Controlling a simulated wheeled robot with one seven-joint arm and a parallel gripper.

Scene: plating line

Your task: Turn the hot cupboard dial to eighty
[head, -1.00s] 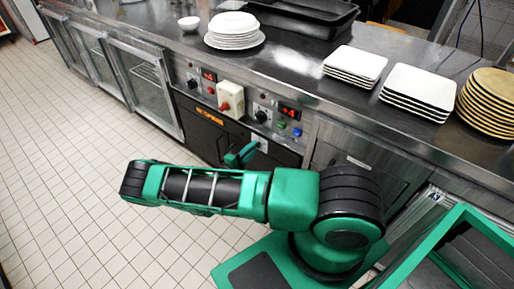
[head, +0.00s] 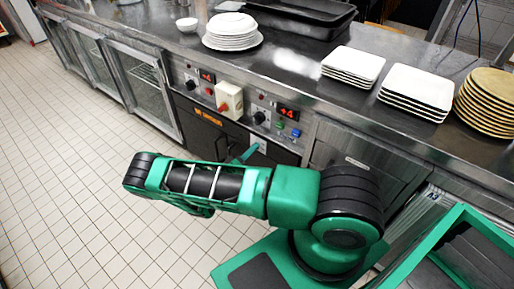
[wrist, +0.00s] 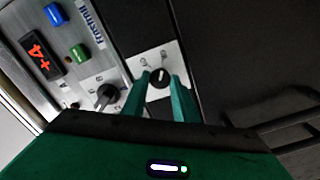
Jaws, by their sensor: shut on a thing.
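A small black dial (wrist: 159,77) with a pale pointer mark sits on a white plate (wrist: 142,65) with printed marks too small to read. In the wrist view my gripper (wrist: 163,84) has its two green fingers on either side of this dial and is shut on it. In the head view my gripper (head: 246,155) is at the cupboard front, by the white plate (head: 259,142), and the dial itself is hidden there. The pointer's exact setting cannot be read.
Above the plate is a control panel with a larger black knob (wrist: 107,95), a red display (wrist: 40,55), a green button (wrist: 79,53) and a blue button (wrist: 56,14). A red-and-white switch box (head: 229,99) juts out nearby. Plate stacks (head: 232,38) stand on the counter.

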